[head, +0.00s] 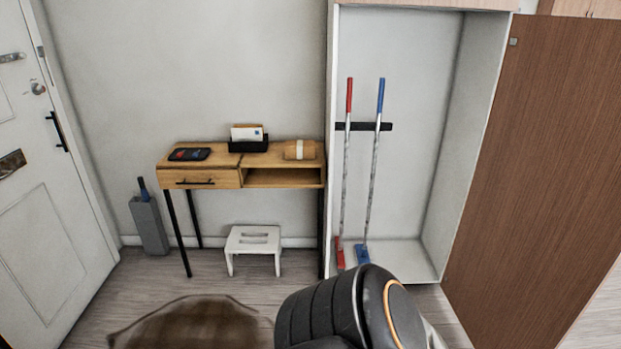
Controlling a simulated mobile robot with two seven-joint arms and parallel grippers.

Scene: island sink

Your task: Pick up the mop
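Two long-handled tools hang upright from a black wall rack (386,126) inside an open white closet. One has a red grip and a red head (345,185) and hangs on the left. The other has a blue grip and a blue head (372,185) and hangs on the right, slightly tilted. Their heads are near the closet floor, and I cannot tell for sure which one is the mop. The blue head is close to the top of my dark arm link in the picture. Neither of my grippers is in view.
The brown closet door (540,165) stands open at the right. A wooden desk (200,178) stands left of the closet, with a white stool (254,240) under it. A brown rug (190,325) lies in front. A grey umbrella stand (148,225) is near the white door (45,215).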

